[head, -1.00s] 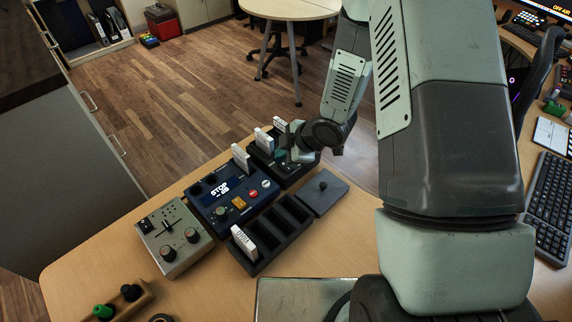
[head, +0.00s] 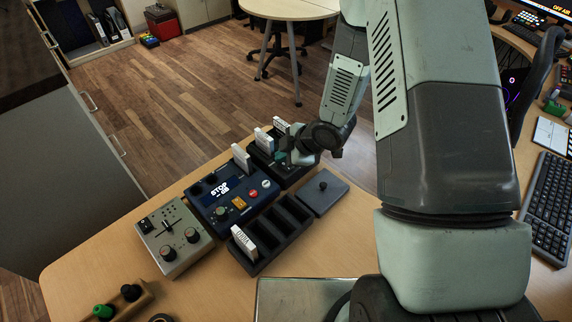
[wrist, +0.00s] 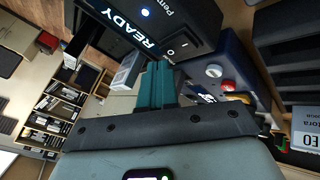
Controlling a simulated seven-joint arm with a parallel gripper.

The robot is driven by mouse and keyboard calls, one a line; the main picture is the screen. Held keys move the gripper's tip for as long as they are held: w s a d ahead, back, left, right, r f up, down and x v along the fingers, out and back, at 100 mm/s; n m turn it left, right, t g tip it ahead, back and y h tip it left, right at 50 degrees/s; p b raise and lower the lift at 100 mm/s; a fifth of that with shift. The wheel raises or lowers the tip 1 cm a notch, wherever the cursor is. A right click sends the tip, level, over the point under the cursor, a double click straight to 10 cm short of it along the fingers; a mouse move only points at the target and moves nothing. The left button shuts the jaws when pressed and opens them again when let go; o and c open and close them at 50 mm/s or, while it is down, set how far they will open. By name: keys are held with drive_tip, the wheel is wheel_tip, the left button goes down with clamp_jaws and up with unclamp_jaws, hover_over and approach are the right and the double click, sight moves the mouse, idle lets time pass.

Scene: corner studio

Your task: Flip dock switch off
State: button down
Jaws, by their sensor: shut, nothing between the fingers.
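The dock (head: 284,178) is a black box at the back of the row of devices, with white cartridges standing in it. In the wrist view its dark face (wrist: 198,15) carries a lit READY sign (wrist: 135,33), a blue light and a black rocker switch (wrist: 183,45) with white marks. I cannot tell which side of the rocker is pressed. My gripper (wrist: 160,68) has its teal fingers shut and empty, tips close to the switch; contact is unclear. In the head view my gripper (head: 283,157) is low over the dock, and the switch is hidden.
Bare table (head: 215,290) lies in front.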

drive_tip(key=shift+f, duration=0.35)
idle(0.3)
drive_tip(key=shift+r, duration=0.8)
drive_tip(key=shift+r, duration=3)
drive_tip(key=shift+f, duration=3.75)
